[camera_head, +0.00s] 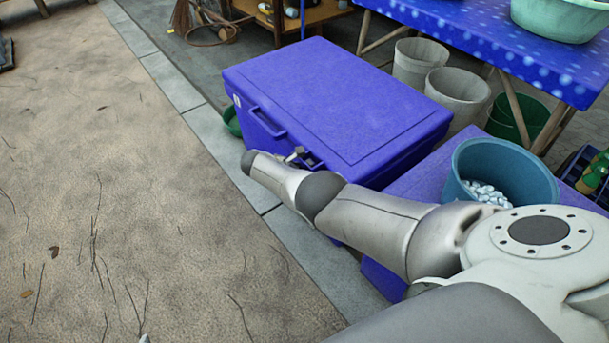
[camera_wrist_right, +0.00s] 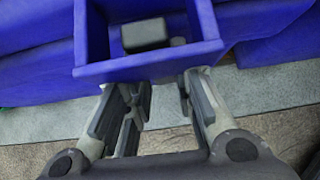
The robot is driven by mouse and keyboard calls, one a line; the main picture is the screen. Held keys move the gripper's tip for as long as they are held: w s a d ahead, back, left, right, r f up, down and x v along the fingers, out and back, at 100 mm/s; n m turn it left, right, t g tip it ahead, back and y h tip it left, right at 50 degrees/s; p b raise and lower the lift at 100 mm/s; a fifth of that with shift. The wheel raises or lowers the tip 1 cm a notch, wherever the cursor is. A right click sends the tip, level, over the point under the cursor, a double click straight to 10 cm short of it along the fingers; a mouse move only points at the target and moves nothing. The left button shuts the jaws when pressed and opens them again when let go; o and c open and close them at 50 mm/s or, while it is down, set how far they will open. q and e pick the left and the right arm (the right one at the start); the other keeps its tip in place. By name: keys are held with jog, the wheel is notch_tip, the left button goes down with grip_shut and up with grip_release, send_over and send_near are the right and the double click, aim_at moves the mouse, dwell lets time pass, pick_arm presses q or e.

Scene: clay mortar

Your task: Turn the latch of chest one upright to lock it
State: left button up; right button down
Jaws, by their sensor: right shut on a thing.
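Chest one is the blue box (camera_head: 335,95) with a closed lid, in the middle of the head view. A blue loop handle (camera_head: 266,124) shows on its front side. My right gripper (camera_head: 297,155) is at the front side, to the right of that handle and mostly hidden by my forearm. A small dark grey block (camera_wrist_right: 145,34) sits within the U.
A second blue box (camera_head: 420,185) stands right of the chest with a teal bucket (camera_head: 520,190) of white pieces on it. Grey buckets (camera_head: 421,58) and a blue-clothed table (camera_head: 480,35) stand behind. The sandy floor (camera_head: 110,190) at left is open.

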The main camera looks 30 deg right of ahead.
jog(key=c, duration=1.2)
grip_release()
jog(key=shift+c, duration=0.2)
jog(key=v, duration=1.2)
